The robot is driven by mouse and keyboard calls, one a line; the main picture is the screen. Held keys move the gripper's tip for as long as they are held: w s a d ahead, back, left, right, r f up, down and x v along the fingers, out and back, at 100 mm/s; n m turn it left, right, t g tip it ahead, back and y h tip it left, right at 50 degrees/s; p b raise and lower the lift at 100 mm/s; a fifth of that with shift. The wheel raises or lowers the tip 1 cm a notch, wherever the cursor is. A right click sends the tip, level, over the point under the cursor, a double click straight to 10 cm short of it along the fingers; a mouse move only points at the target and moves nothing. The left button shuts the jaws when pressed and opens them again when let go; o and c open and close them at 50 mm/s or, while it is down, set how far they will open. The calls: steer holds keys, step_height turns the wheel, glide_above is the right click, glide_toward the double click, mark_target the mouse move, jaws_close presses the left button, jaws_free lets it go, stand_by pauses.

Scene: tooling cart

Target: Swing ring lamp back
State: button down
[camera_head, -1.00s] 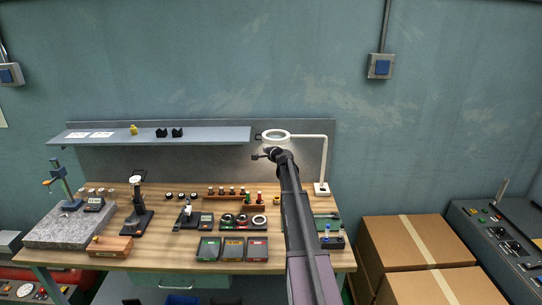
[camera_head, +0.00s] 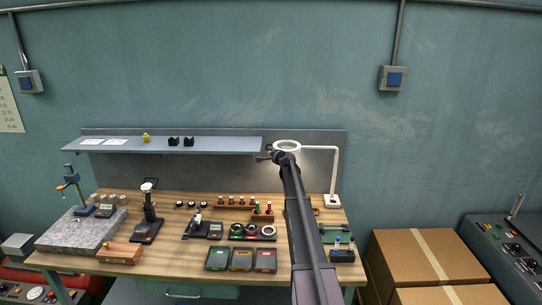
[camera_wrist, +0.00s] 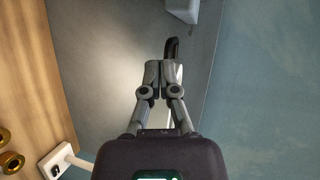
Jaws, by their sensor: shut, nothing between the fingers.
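The ring lamp stands at the back right of the bench, with a white ring head (camera_head: 288,146), a white bent arm and post (camera_head: 335,172), and a base (camera_head: 332,201). Its base (camera_wrist: 56,162) shows at the lower left of the wrist view. A dark curved handle (camera_wrist: 173,46) shows just beyond my fingertips; I cannot tell whether they touch it. My gripper (camera_head: 262,158) is just below and left of the ring in the head view. In the wrist view my gripper (camera_wrist: 163,72) is shut and empty. It hides most of the lamp there.
A grey shelf (camera_head: 165,146) spans the back panel, its right end close to my gripper. Several gauges and trays, such as the red-labelled tray (camera_head: 265,260), cover the wooden bench. Cardboard boxes (camera_head: 415,260) stand at the right.

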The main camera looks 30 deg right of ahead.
steer(key=s+a+r+p, duration=0.3)
steer(key=s+a, duration=0.4)
steer(key=s, duration=0.4)
steer(key=shift+s+a+r, duration=0.15)
steer(key=shift+r, duration=0.2)
steer(key=c, duration=1)
jaws_free()
steer(key=shift+a+f, duration=0.1)
steer(key=shift+a, duration=0.05)
steer(key=s+a+f+n+g+y, duration=0.1)
steer(key=s+a+f+n+g, duration=0.15)
steer(key=s+a, duration=0.35)
steer(key=s+a+f+n+g+y+b, duration=0.1)
steer(key=s+a+f+n+g+y, duration=0.2)
steer(key=a, duration=0.6)
steer(key=s+a+f+n+g, duration=0.1)
steer(key=s+a+f+n, duration=0.35)
steer(key=a, duration=0.25)
steer(key=s+a+f+n+g+h, duration=0.1)
steer(key=s+a+f+n+g, duration=0.1)
steer(key=s, duration=0.7)
steer(key=s+a+f+n+g+b, duration=0.1)
steer(key=s+a+f+n+g, duration=0.1)
steer(key=s, duration=0.8)
steer(key=s+a+f+n+g+h+b, duration=0.1)
steer(key=s+a+f+n+g, duration=0.2)
steer(key=s+a, duration=0.4)
steer(key=shift+s+a+n+g+h, duration=0.3)
steer(key=shift+s+n+g, duration=0.45)
steer(key=shift+s+n, duration=0.35)
